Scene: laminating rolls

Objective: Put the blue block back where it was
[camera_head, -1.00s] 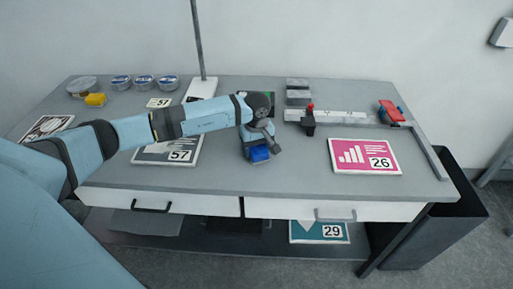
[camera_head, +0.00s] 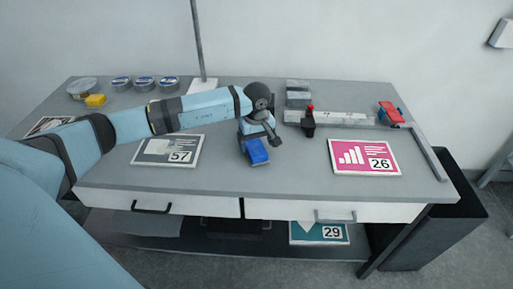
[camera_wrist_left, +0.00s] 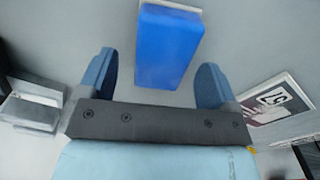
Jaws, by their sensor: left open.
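The blue block (camera_head: 258,152) lies on the grey table near its front middle. It also shows large in the left wrist view (camera_wrist_left: 168,48), with a pale strip along its far end. My left gripper (camera_wrist_left: 158,72) is open, its two blue fingers apart on either side of the block's near end, with visible gaps. In the head view my left gripper (camera_head: 250,130) is just behind the block, and its fingers are partly hidden. My right gripper is not in view.
Card 57 (camera_head: 168,150) lies left of the block and pink card 26 (camera_head: 364,157) to the right. A ruler rail with a black clamp (camera_head: 308,124), grey blocks (camera_head: 298,95) and a red-blue tool (camera_head: 390,113) stand behind right.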

